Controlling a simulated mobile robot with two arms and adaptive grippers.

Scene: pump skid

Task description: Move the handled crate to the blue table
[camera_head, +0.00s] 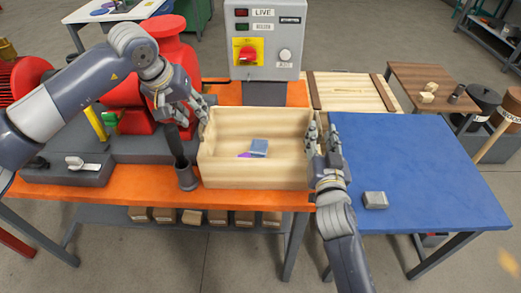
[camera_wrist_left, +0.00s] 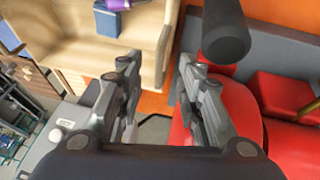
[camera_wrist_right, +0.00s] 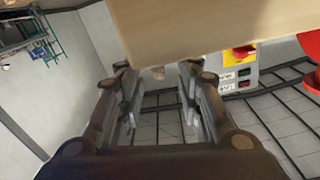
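The handled crate (camera_head: 255,176) is an open, pale wooden box. It sits upright on the orange table (camera_head: 240,198), near that table's right end. A blue-grey block (camera_head: 259,147) and a purple item (camera_head: 244,155) lie inside. The blue table (camera_head: 415,165) is just right of it. My left gripper (camera_head: 195,112) is open at the crate's left end; in the left wrist view the crate's wall (camera_wrist_left: 148,28) is close to the fingertips. Contact is unclear.
A grey control box (camera_head: 265,40) stands behind the crate. A dark cup with a rod (camera_head: 187,177) and red pump (camera_head: 160,60) are at its left. A grey block (camera_head: 375,200) lies on the blue table's front left; the rest is clear. A wooden-topped surface (camera_head: 345,92) is behind.

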